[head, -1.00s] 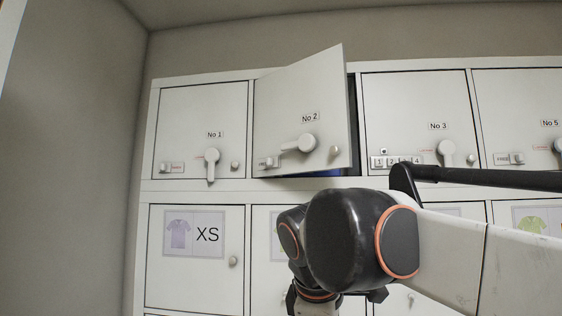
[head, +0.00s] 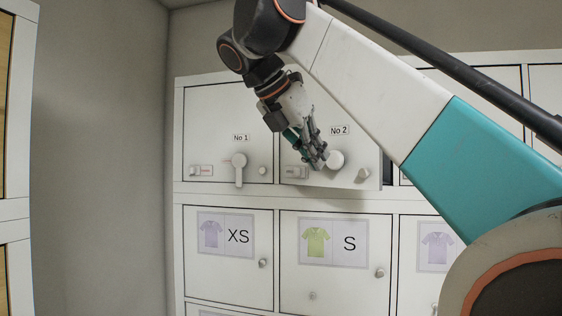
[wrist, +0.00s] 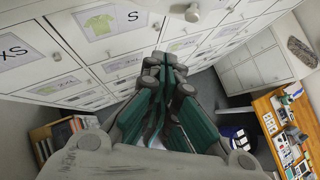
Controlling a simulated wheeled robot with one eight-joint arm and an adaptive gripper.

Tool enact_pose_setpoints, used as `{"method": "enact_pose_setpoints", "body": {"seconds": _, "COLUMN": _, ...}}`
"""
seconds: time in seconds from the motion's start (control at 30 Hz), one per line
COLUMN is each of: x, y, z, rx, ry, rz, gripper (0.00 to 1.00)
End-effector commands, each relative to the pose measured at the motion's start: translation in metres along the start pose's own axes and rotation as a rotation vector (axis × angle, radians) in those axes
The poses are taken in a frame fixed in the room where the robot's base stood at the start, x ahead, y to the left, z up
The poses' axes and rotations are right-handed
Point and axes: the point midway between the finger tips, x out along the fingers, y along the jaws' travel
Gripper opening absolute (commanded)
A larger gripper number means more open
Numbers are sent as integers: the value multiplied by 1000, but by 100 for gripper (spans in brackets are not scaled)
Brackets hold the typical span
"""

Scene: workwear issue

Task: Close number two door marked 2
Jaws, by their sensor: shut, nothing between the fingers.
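The door marked No 2 (head: 352,148) is in the upper row in the head view, right of door No 1 (head: 215,110). It stands slightly ajar, with a narrow dark gap at its right edge. It has a round-hubbed lever handle (head: 335,159) and a small knob (head: 363,173). My gripper (head: 320,162) is in front of this door, its fingertips close to the lever hub. I cannot tell if they touch it. In the wrist view my gripper (wrist: 165,62) has its green-and-grey fingers together, with nothing between them. My arm hides the door's upper part.
Lower locker doors marked XS (head: 229,270) and S (head: 330,270) are shut. A grey side wall (head: 100,150) stands at left. The wrist view shows a wooden desk (wrist: 262,105) with items at right and free floor near it.

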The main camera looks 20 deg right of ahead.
Motion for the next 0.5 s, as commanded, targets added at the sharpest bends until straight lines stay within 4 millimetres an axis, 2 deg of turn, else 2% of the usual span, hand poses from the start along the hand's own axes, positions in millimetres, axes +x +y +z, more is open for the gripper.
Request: {"method": "enact_pose_setpoints", "body": {"seconds": 0.5, "x": 95, "y": -2, "z": 2, "rx": 6, "ry": 1, "rz": -2, "gripper": 0}}
